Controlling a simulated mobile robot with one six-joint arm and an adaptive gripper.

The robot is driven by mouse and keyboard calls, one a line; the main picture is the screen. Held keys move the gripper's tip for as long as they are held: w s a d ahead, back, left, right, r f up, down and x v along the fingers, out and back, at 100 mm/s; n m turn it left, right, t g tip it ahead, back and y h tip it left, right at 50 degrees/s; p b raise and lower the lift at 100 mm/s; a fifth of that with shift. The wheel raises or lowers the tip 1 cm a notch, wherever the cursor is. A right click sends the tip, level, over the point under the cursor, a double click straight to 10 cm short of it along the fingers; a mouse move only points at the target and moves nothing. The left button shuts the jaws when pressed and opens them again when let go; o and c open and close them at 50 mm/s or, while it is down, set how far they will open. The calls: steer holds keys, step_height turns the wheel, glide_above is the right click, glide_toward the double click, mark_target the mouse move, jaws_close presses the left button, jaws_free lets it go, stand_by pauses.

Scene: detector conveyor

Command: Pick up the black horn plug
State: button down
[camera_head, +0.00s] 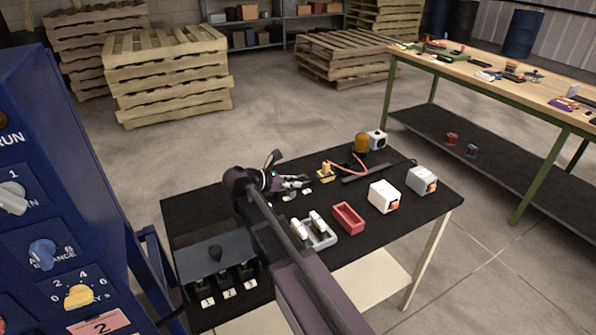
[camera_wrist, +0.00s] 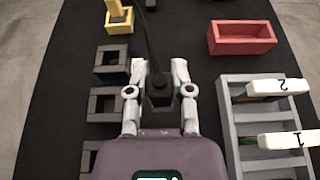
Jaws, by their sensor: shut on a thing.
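The black horn plug (camera_wrist: 158,92) is between the two fingers of my gripper (camera_wrist: 160,100) in the wrist view. The fingers are shut on its sides. A dark cable runs up from it toward the top of that view. In the head view my gripper (camera_head: 288,184) is low over the black table (camera_head: 420,205), and the plug cannot be made out there. Whether the plug touches the table is unclear.
Black square holders (camera_wrist: 104,103) line the left, with a yellow block (camera_wrist: 120,22) beyond. A red tray (camera_wrist: 242,38) and a grey rack (camera_wrist: 232,120) with white numbered pieces are right. White boxes (camera_head: 384,197) stand farther along the table.

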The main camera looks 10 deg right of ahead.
steer(key=shift+s+a+r, duration=0.1)
steer(key=shift+s+a, duration=0.25)
steer(key=shift+s, duration=0.35)
steer(key=shift+s+a+r, duration=0.1)
steer(key=shift+s+a, duration=0.25)
steer(key=shift+s, duration=0.3)
steer(key=shift+s+a, duration=0.35)
steer(key=shift+s, duration=0.35)
steer(key=shift+r, duration=0.1)
step_height(320, 180, up, 29)
steer(key=p, duration=2.9)
steer(key=shift+f, duration=0.2)
